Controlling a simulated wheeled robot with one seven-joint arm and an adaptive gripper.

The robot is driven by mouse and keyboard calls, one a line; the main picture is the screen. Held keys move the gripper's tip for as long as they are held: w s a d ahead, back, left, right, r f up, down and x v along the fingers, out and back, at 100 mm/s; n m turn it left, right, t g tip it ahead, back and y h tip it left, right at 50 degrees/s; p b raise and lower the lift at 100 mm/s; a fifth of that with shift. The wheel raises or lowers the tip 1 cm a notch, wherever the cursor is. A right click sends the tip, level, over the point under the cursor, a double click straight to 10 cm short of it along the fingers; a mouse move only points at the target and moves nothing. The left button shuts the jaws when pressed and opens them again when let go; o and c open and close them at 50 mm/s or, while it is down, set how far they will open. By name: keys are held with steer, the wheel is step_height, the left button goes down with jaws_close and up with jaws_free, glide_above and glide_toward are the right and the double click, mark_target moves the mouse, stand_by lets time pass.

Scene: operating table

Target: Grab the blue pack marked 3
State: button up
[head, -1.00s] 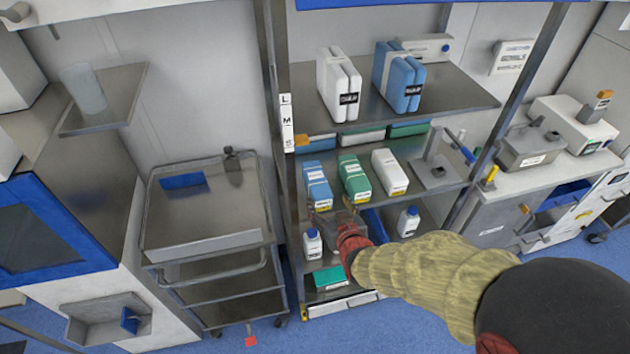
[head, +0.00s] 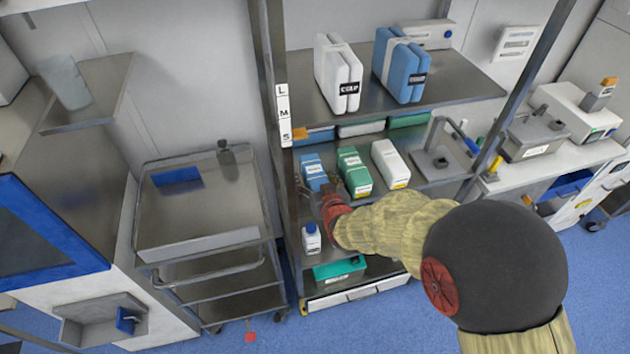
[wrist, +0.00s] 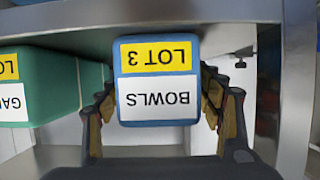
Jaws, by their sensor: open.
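The blue pack (head: 313,170) stands at the left end of the middle shelf in the head view. In the wrist view the blue pack (wrist: 157,50) shows its end label upside down, reading "LOT 3" on yellow and "BOWLS" on white. My gripper (wrist: 158,105) is open, with one finger on each side of the pack's label end. I cannot tell whether the fingers touch it. In the head view my gripper (head: 317,193) is in front of the pack and hides its lower front.
A green pack (head: 354,172) stands close on the pack's right, and a white pack (head: 390,164) beyond it. A metal rack post (wrist: 296,90) is near the fingers in the wrist view. A white bottle (head: 311,239) stands on the shelf below.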

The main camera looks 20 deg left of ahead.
steer(key=shift+w+a+f, duration=0.1)
steer(key=shift+w+a, duration=0.1)
steer(key=shift+w, duration=0.1)
steer(key=shift+c, duration=0.6)
steer(key=c, duration=1.3)
